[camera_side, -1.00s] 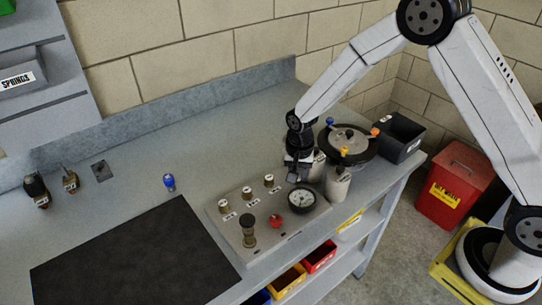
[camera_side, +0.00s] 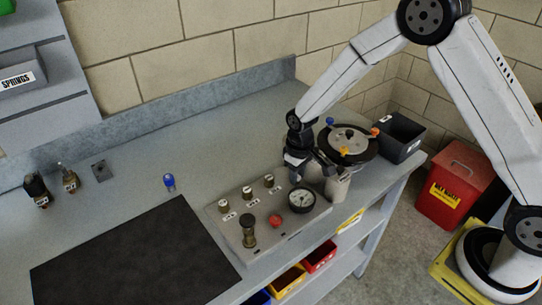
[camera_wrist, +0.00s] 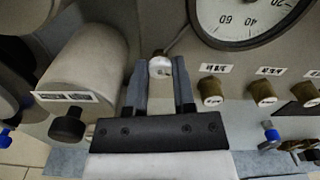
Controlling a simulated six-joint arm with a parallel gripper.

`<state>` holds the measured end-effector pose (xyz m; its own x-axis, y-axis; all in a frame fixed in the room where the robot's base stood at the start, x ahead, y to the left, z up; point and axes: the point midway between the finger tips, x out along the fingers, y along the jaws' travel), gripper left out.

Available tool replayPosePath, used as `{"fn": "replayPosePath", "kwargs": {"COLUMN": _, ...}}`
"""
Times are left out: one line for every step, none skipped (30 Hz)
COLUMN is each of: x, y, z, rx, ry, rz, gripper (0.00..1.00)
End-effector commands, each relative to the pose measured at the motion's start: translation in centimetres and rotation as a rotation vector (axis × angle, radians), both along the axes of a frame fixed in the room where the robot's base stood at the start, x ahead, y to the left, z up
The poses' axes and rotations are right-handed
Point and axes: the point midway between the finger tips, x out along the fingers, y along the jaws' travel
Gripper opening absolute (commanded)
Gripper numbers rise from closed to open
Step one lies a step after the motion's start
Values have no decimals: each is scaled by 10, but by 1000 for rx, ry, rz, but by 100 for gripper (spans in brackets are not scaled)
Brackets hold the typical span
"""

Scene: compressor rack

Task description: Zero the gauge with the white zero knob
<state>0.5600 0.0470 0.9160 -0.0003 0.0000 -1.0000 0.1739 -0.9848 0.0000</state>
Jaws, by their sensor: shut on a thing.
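The small white zero knob (camera_wrist: 160,67) sits beside the round gauge (camera_wrist: 252,22) in the wrist view. My gripper (camera_wrist: 159,82) has one dark finger on each side of the knob and is shut on it. Only part of the gauge's white dial shows there, and I cannot make out its needle. In the side view the gauge (camera_side: 302,200) stands at the right end of the grey panel, with my gripper (camera_side: 295,176) just behind it. The knob is hidden by my gripper in that view.
The panel (camera_side: 228,231) carries several brass knobs (camera_wrist: 262,92), a red button (camera_side: 276,221) and an upright brass fitting (camera_side: 249,232). A pale cylinder (camera_wrist: 85,62) stands close to my gripper. A black round rack (camera_side: 372,151) is behind it.

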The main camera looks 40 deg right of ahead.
Motion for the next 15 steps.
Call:
{"fn": "replayPosePath", "kwargs": {"x": 0, "y": 0, "z": 1, "rx": 0, "ry": -1, "rz": 43, "gripper": 0}}
{"fn": "replayPosePath", "kwargs": {"x": 0, "y": 0, "z": 1, "rx": 0, "ry": -1, "rz": 72, "gripper": 0}}
{"fn": "replayPosePath", "kwargs": {"x": 0, "y": 0, "z": 1, "rx": 0, "ry": -1, "rz": 110, "gripper": 0}}
{"fn": "replayPosePath", "kwargs": {"x": 0, "y": 0, "z": 1, "rx": 0, "ry": -1, "rz": 138, "gripper": 0}}
{"fn": "replayPosePath", "kwargs": {"x": 0, "y": 0, "z": 1, "rx": 0, "ry": -1, "rz": 167, "gripper": 0}}
{"fn": "replayPosePath", "kwargs": {"x": 0, "y": 0, "z": 1, "rx": 0, "ry": -1, "rz": 205, "gripper": 0}}
{"fn": "replayPosePath", "kwargs": {"x": 1, "y": 0, "z": 1, "rx": 0, "ry": -1, "rz": 232, "gripper": 0}}
{"fn": "replayPosePath", "kwargs": {"x": 1, "y": 0, "z": 1, "rx": 0, "ry": -1, "rz": 259, "gripper": 0}}
{"fn": "replayPosePath", "kwargs": {"x": 1, "y": 0, "z": 1, "rx": 0, "ry": -1, "rz": 295, "gripper": 0}}
{"fn": "replayPosePath", "kwargs": {"x": 1, "y": 0, "z": 1, "rx": 0, "ry": -1, "rz": 320, "gripper": 0}}
{"fn": "replayPosePath", "kwargs": {"x": 1, "y": 0, "z": 1, "rx": 0, "ry": -1, "rz": 345, "gripper": 0}}
{"fn": "replayPosePath", "kwargs": {"x": 1, "y": 0, "z": 1, "rx": 0, "ry": -1, "rz": 377, "gripper": 0}}
{"fn": "replayPosePath", "kwargs": {"x": 1, "y": 0, "z": 1, "rx": 0, "ry": -1, "rz": 400, "gripper": 0}}
{"fn": "replayPosePath", "kwargs": {"x": 1, "y": 0, "z": 1, "rx": 0, "ry": -1, "rz": 422, "gripper": 0}}
{"fn": "replayPosePath", "kwargs": {"x": 1, "y": 0, "z": 1, "rx": 0, "ry": -1, "rz": 448, "gripper": 0}}
